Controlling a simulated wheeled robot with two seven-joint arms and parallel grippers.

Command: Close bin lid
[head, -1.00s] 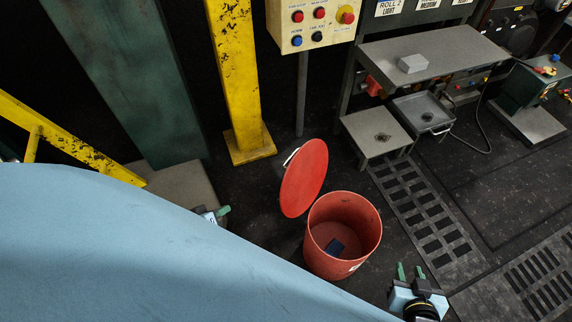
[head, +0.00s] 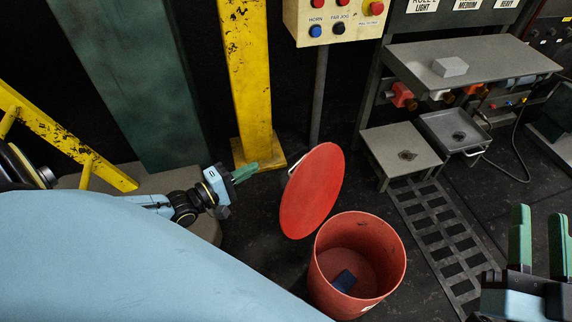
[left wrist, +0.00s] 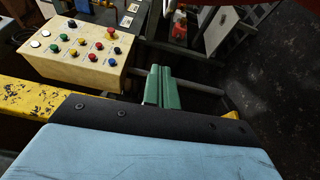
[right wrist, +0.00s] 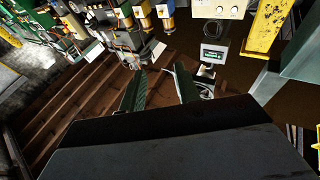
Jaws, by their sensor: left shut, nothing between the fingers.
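The round red bin (head: 322,270) stands open on the floor in the head view, with a small dark blue object (head: 345,281) inside. Its red lid (head: 312,190) stands raised and tilted at the bin's far left rim, with a pale handle on its far side. My left gripper (head: 247,172) is left of the lid, apart from it, with its green fingers together and empty; the fingers also show in the left wrist view (left wrist: 162,88). My right gripper (head: 540,240) is right of the bin, its green fingers apart with nothing between them, also in the right wrist view (right wrist: 160,90).
A yellow post (head: 250,90) stands behind my left gripper. A control box (head: 335,20) on a grey pole is behind the lid. A grey workbench (head: 470,58) and a low grey stand (head: 400,146) are at the back right. A slotted floor grate (head: 440,235) lies right of the bin.

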